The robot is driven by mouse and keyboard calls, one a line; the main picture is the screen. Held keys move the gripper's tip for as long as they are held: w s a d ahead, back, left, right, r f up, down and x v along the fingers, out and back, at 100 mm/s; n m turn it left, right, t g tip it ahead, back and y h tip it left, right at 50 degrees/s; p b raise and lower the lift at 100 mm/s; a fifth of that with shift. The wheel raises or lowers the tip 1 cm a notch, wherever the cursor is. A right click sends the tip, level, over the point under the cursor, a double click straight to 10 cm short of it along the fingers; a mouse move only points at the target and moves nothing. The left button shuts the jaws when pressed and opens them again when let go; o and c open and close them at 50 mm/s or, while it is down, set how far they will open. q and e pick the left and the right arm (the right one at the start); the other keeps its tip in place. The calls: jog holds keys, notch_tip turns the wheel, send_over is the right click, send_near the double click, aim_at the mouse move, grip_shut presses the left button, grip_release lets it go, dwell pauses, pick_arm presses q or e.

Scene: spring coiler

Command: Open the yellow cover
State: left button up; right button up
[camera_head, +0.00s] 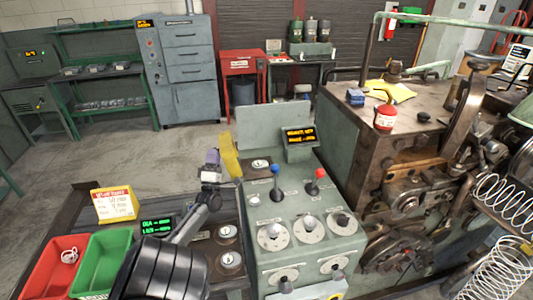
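The yellow cover (229,156) is a tilted, near-upright flap at the left side of the green control console (312,240). To its right, a small light plate with a round dark part (260,164) lies uncovered. My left gripper (211,160) is just left of the yellow cover, at the end of my dark arm that comes up from the bottom. The gap between gripper and cover is small, and I cannot tell whether they touch. The fingers are too small to show whether they are open. My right gripper is out of view.
The console carries a blue-knobbed lever (276,170), a red-knobbed lever (320,173), several dials and a small display (299,136). Red (55,268) and green (100,266) bins and a yellow sign (115,205) are at lower left. The coiling machine (390,150) stands close on the right.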

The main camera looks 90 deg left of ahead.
pick_arm(q)
jog(key=o, duration=0.4)
jog(key=shift+o, duration=0.2)
jog(key=s+d+p, duration=0.2)
jog(key=d+p, duration=0.3)
jog(key=d, duration=0.7)
jog(key=shift+s+d+f, duration=0.15)
jog(key=shift+d+f, duration=0.2)
jog(key=shift+f, duration=0.1)
